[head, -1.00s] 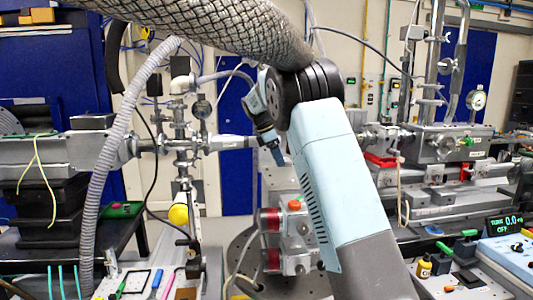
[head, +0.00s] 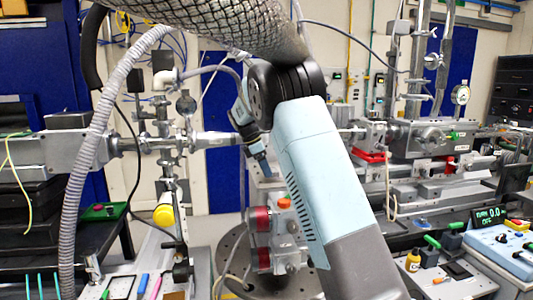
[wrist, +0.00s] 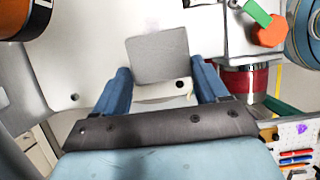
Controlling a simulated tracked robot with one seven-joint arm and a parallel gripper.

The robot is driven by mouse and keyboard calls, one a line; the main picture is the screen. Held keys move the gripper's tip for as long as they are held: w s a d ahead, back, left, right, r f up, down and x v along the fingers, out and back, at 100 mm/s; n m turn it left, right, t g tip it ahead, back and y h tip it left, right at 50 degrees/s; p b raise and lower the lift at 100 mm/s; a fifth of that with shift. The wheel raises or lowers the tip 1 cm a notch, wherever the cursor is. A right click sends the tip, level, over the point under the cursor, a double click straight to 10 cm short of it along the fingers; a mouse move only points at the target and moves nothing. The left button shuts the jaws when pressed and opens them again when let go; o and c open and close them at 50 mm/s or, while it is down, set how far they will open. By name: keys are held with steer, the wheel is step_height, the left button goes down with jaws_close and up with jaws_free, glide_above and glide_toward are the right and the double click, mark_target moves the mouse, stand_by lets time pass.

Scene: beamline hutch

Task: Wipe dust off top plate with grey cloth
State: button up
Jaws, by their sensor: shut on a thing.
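My gripper (wrist: 160,68) spreads its two blue fingers either side of a square grey cloth (wrist: 158,55) and is shut on it. The cloth is held flat in front of the fingertips, over the pale grey top plate (wrist: 75,60); whether it touches the plate is unclear. A faint paler mark shows on the plate just beyond the cloth. In the head view the gripper (head: 262,163) points down at the plate, behind my arm, which hides part of it. The cloth cannot be made out there.
A box with red cylinders and an orange button (head: 284,204) stands just in front of the plate; the orange button (wrist: 269,31) and a red cylinder (wrist: 243,80) are close to the right finger. Beamline pipes (head: 170,140) stand left, a control box (head: 505,250) right.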

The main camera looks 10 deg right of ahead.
mark_target(273, 169)
steer(key=shift+f, duration=1.1)
steer(key=shift+d, duration=2.15)
steer(key=shift+a+r, duration=0.1)
steer(key=shift+r, duration=0.05)
steer(key=shift+a, duration=2.15)
steer(key=shift+d+r, duration=0.1)
steer(key=shift+r, duration=3.75)
